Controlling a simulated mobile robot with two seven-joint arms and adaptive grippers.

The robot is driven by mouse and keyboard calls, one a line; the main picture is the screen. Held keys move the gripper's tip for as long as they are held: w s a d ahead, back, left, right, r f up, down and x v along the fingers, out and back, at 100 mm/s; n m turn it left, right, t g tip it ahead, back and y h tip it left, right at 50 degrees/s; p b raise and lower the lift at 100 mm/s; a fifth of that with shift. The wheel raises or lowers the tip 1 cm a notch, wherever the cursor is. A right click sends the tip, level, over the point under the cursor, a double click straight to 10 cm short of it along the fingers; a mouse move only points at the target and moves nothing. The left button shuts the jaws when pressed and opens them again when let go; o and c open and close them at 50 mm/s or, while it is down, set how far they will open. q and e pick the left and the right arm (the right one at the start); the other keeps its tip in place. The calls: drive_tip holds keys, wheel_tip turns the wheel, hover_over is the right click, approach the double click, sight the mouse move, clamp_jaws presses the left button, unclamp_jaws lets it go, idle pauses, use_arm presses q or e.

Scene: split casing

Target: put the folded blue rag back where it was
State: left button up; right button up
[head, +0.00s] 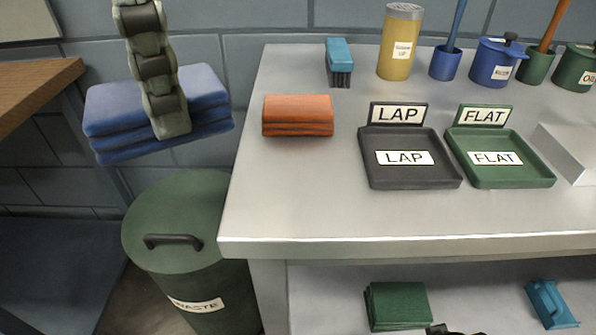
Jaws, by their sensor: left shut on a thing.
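The folded blue rag (207,92) is a thick stack of layers at the left of the head view. My left gripper (168,122) comes down from above and is shut on it, one olive-green finger with dark pads lying across its near face. The rag hangs slightly tilted in the air, left of the grey bench (300,200) and, in the picture, above the green waste bin. The other finger is hidden behind the rag. My right gripper cannot be made out.
The lidded waste bin (190,215) stands against the bench's left end. On the bench are an orange folded rag (298,115), a blue brush (339,60), a yellow canister (400,45), and LAP (410,178) and FLAT (500,178) trays. A green folded rag (398,305) lies on the lower shelf.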

use_arm(q)
drive_tip(key=n, duration=0.2)
drive_tip(key=shift+s+d+r+n, duration=0.1)
drive_tip(key=shift+s+d+n, duration=0.05)
drive_tip(key=shift+s+n, duration=0.2)
drive_tip(key=shift+d+n, duration=0.1)
drive_tip(key=shift+n, duration=0.15)
drive_tip(key=shift+d+f, duration=0.2)
drive_tip(key=w+d+f, duration=0.2)
drive_tip(key=d, duration=0.1)
drive_tip(key=w+d+f+p, duration=0.1)
drive_tip(key=w+d+f, duration=0.1)
drive_tip(key=d, duration=0.1)
drive_tip(key=w+d+f, duration=0.1)
drive_tip(key=d+f, duration=0.1)
drive_tip(key=d, duration=0.1)
drive_tip(key=shift+w+d+f, duration=0.3)
drive_tip(key=shift+w+f, duration=0.05)
drive_tip(key=shift+w, duration=0.05)
wheel_tip(320, 180, down, 4)
drive_tip(key=shift+r+p, duration=0.1)
drive_tip(key=shift+p, duration=0.3)
use_arm(e)
drive_tip(key=x, duration=0.4)
drive_tip(key=shift+s+a+f, duration=0.15)
drive_tip(key=shift+a+f, duration=0.15)
drive_tip(key=shift+f, duration=0.1)
